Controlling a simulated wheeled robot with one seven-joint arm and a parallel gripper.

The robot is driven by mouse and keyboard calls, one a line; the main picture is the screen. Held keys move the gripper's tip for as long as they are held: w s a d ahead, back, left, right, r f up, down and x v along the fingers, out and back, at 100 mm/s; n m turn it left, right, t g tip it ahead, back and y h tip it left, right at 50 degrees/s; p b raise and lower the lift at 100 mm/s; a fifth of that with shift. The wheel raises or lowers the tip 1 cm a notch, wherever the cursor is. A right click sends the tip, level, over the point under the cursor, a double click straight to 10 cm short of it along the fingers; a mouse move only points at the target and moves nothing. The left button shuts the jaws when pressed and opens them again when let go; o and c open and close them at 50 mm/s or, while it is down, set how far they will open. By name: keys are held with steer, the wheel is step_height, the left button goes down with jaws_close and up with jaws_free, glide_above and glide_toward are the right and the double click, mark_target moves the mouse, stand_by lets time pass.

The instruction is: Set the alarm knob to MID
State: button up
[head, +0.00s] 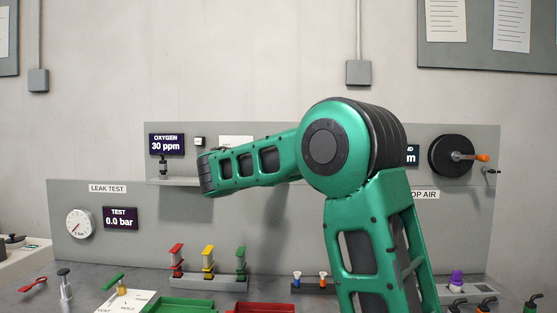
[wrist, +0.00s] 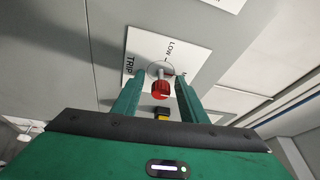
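A red knob (wrist: 161,89) with a grey round base sits on a white plate (wrist: 186,57) in the wrist view. My gripper (wrist: 158,79) is open, with one green finger on each side of the red knob. Gaps show between the fingers and the knob, and I cannot tell how deep the fingers reach. In the head view my arm reaches left along the panel, and the gripper and the knob cannot be made out.
In the head view, an oxygen display (head: 167,144) reads 30 ppm on the grey panel (head: 290,225). Red, yellow and green levers (head: 208,262) stand below my arm. A black crank wheel (head: 450,156) is at right.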

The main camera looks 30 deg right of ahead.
steer(key=shift+d, duration=0.1)
steer(key=shift+s, duration=0.15)
steer(key=v, duration=1)
steer(key=shift+a, duration=0.4)
